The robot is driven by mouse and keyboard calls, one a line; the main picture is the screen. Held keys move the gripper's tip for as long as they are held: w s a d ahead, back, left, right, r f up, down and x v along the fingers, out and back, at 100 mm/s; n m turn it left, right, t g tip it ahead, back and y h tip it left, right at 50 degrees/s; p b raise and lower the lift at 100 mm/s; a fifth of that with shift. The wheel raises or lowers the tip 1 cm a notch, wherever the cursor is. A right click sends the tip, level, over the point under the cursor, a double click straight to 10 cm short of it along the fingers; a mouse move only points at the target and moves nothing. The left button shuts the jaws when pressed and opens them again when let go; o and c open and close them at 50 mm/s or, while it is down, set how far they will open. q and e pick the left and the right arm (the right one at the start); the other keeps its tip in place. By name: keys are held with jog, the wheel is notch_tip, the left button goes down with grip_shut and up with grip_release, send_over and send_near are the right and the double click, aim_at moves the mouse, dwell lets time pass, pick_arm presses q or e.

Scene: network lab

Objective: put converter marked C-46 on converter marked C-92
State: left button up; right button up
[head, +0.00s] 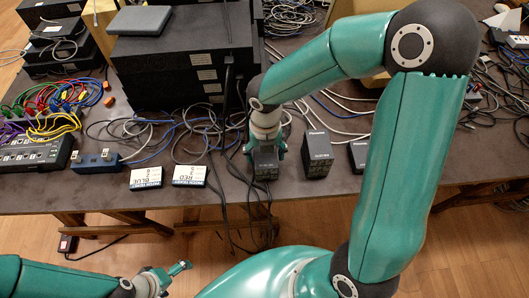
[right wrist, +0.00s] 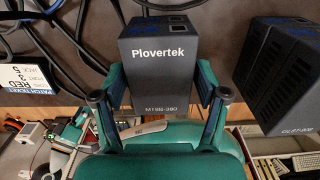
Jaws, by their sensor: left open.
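Several dark box-shaped devices stand near the table's front edge; no C-46 or C-92 marking is legible on any. One box (head: 265,169), with "Plovertek" on it in the right wrist view (right wrist: 160,75), stands below my right gripper (head: 264,148). In the right wrist view the fingers (right wrist: 160,95) lie along both sides of this box; I cannot tell whether they press on it. A second dark box (head: 317,152) stands to its right, also in the right wrist view (right wrist: 275,75). A third box (head: 358,155) is partly hidden by my right arm. My left gripper (head: 175,277) is open and empty, below the table edge.
Two white ticket cards, one marked blue (head: 146,178) and one marked red (head: 189,175), lie to the left. A small blue-grey box (head: 95,161) and a switch with cables (head: 35,153) are further left. Black equipment (head: 185,55) stands behind. Loose cables clutter the table and hang over its edge.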

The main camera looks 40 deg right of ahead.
jog(key=shift+o, duration=0.5)
jog(key=shift+r, duration=0.5)
notch_tip(320, 180, up, 11)
jog(key=p, duration=0.1)
jog(key=shift+r+p, duration=0.15)
jog(key=shift+p, duration=0.25)
